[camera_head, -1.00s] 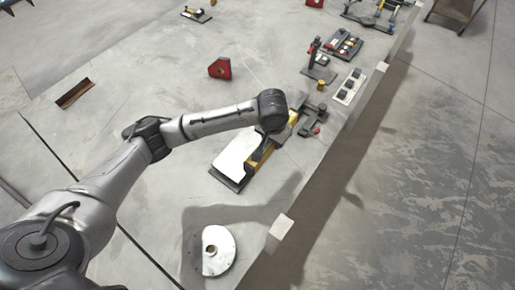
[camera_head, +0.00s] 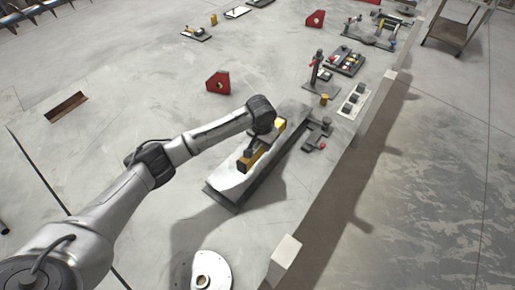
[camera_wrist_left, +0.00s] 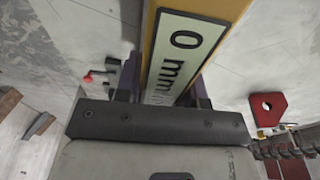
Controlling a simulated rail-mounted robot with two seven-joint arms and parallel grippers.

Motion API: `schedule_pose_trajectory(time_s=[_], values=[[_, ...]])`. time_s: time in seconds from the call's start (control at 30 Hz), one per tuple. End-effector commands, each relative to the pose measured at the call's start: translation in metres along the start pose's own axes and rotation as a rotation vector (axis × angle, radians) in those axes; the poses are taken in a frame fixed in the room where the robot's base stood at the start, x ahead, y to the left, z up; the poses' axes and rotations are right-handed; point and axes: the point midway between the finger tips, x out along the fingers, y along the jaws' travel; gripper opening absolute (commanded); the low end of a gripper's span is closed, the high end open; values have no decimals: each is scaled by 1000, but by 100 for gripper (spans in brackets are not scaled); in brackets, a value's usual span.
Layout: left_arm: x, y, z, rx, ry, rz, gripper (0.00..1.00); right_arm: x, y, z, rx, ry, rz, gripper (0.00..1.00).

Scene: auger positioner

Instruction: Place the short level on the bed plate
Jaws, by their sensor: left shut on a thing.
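My left gripper (camera_head: 256,146) is shut on the short level, a yellow bar (camera_head: 267,148), over the bed plate. The bed plate (camera_head: 228,183) is a long pale slab with a dark edge, running from lower left to upper right. The level lies roughly along the plate; I cannot tell whether it touches it. In the left wrist view the level's pale label (camera_wrist_left: 183,45) reads "0 mm/m", and the level sits between the dark fingers of my left gripper (camera_wrist_left: 163,88). My right gripper is not in view.
A dark clamp-like fixture (camera_head: 318,133) stands right of the plate, near the table edge. A yellow cylinder (camera_head: 324,99), a white strip with dark blocks (camera_head: 354,101) and a red block (camera_head: 218,82) stand farther back. The table's left part is mostly clear.

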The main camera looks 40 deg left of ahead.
Motion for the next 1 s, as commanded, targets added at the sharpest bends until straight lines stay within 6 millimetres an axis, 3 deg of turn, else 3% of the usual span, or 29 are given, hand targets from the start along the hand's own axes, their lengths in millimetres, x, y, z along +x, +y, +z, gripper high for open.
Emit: schedule_pose_trajectory(time_s=[0.1, 0.3, 0.53, 0.8, 1.0], values=[[13, -18, -6, -2, 0, 0, 0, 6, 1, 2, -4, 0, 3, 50], [23, -33, -12, -1, 1, 1, 0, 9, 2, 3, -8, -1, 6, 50], [31, -36, -12, 1, 1, 1, 0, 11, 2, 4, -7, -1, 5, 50], [63, -36, -8, 1, 1, 1, 0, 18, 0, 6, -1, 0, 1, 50], [64, -36, -8, 0, 2, 1, 0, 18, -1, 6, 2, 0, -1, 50]])
